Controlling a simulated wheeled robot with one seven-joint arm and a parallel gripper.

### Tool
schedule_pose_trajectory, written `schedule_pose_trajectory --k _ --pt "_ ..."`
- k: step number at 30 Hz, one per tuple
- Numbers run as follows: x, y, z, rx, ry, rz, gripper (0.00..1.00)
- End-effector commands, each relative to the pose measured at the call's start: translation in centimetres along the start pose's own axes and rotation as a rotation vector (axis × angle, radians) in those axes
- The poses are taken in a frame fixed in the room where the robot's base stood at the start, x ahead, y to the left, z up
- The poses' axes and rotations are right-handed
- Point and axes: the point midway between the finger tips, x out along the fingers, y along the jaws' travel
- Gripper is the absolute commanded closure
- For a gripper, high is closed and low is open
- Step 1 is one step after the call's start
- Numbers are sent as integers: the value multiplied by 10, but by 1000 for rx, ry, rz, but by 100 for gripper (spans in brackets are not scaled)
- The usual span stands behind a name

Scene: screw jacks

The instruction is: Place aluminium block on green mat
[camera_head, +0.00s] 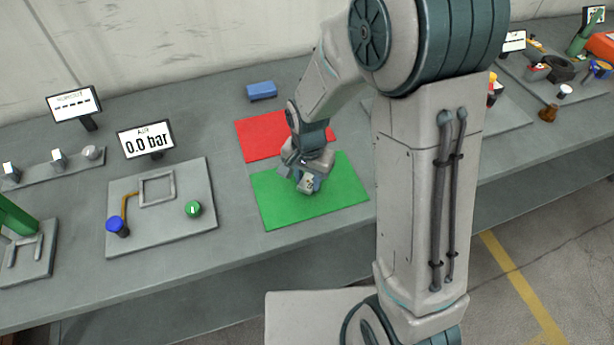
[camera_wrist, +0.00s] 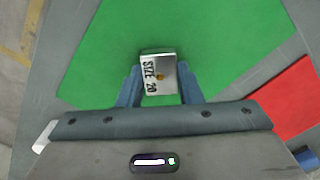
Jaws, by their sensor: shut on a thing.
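The green mat (camera_head: 330,200) lies flat on the grey bench, in front of the red mat. It also fills much of the wrist view (camera_wrist: 100,60). The aluminium block (camera_wrist: 158,66) is a small silvery box with "SIZE 20" lettering and a small brass-coloured spot on it. My gripper (camera_wrist: 159,88) is shut on the block, with one blue finger at each side. In the head view my gripper (camera_head: 307,184) and the block are over the middle of the green mat. I cannot tell whether the block touches the mat.
The red mat (camera_head: 262,138) lies behind the green one, with a blue block (camera_head: 261,91) behind it. To the left are a grey panel (camera_head: 165,230) with a blue knob and green button, and a display (camera_head: 146,140) reading 0.0 bar. More fixtures stand at the far right.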

Motion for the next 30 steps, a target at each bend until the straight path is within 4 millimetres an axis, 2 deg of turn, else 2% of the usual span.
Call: schedule_pose_trajectory --k 2,3,5,14,18,23,30 --pt "4 0 0 0 0 0 96" --pt "3 0 0 0 0 0 62" --pt "3 0 0 0 0 0 46" --pt "2 0 0 0 0 0 46" --pt "-6 0 0 0 2 -2 46" --pt "-34 -1 0 0 4 -4 46" --pt "-86 -1 -1 0 4 -5 46"
